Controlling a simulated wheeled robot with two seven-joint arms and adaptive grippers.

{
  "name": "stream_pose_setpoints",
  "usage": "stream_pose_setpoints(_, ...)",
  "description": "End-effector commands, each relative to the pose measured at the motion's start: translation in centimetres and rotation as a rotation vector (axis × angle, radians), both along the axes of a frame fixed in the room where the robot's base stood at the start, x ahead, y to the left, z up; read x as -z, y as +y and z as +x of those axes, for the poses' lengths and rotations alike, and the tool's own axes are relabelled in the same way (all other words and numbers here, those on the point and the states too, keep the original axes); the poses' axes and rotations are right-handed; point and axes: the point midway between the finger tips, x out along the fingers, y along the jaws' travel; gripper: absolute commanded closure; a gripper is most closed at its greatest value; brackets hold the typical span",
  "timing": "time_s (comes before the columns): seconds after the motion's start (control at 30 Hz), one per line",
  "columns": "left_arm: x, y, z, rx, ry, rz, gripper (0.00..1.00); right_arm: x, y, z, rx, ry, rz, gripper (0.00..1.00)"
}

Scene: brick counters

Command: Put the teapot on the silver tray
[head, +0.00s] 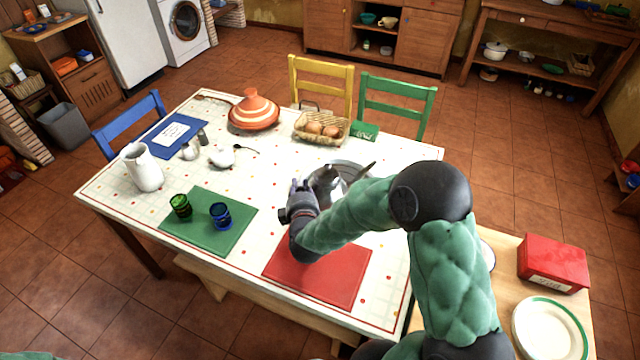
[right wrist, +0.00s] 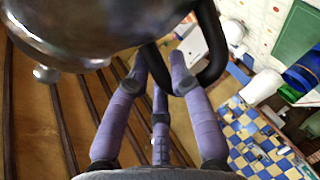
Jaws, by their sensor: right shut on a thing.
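The silver teapot (head: 327,183) is at the middle right of the white table in the head view, its spout pointing right. My right gripper (head: 303,190) is on its left side, shut on its black handle. In the right wrist view the teapot's shiny body (right wrist: 100,25) fills the top left, and the gripper's fingers (right wrist: 165,72) are at the dark handle (right wrist: 214,45). The silver tray (head: 346,163) shows behind and around the teapot, partly hidden by it and my arm. I cannot tell whether the teapot touches the tray. My left gripper is out of view.
A red placemat (head: 320,275) lies in front of the teapot. A green placemat (head: 215,235) holds a green glass (head: 180,206) and a blue glass (head: 220,214). A bread basket (head: 321,128) and a tagine (head: 253,110) stand behind. A white pitcher (head: 142,168) is at left.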

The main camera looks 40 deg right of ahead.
Motion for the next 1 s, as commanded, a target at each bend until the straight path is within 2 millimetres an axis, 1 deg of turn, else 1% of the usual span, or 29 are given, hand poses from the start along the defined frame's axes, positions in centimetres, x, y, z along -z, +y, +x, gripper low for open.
stream_pose_setpoints(0.03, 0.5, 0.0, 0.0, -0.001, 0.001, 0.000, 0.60, 0.2, -0.9, 0.5, 0.006, -0.007, -0.005, 1.00)
stream_pose_setpoints(0.1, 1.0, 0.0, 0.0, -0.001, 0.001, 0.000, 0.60, 0.8, -2.0, 1.0, 0.007, -0.008, -0.006, 1.00)
stream_pose_setpoints(0.47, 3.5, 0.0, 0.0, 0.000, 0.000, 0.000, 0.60, 3.7, -7.6, 4.1, 0.005, -0.006, -0.007, 1.00)
stream_pose_setpoints(0.6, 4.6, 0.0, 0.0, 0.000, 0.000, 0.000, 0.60, 5.9, -9.0, 5.0, 0.004, -0.005, -0.007, 1.00)
stream_pose_setpoints(0.7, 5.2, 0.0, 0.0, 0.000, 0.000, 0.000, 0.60, 7.1, -9.9, 5.5, 0.003, -0.006, -0.007, 1.00)
stream_pose_setpoints(0.83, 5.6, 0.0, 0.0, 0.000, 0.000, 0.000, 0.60, 8.0, -10.6, 5.9, 0.003, -0.006, -0.007, 1.00)
stream_pose_setpoints(1.0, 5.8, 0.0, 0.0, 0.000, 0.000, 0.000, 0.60, 8.3, -11.0, 6.2, 0.001, -0.008, -0.008, 1.00)
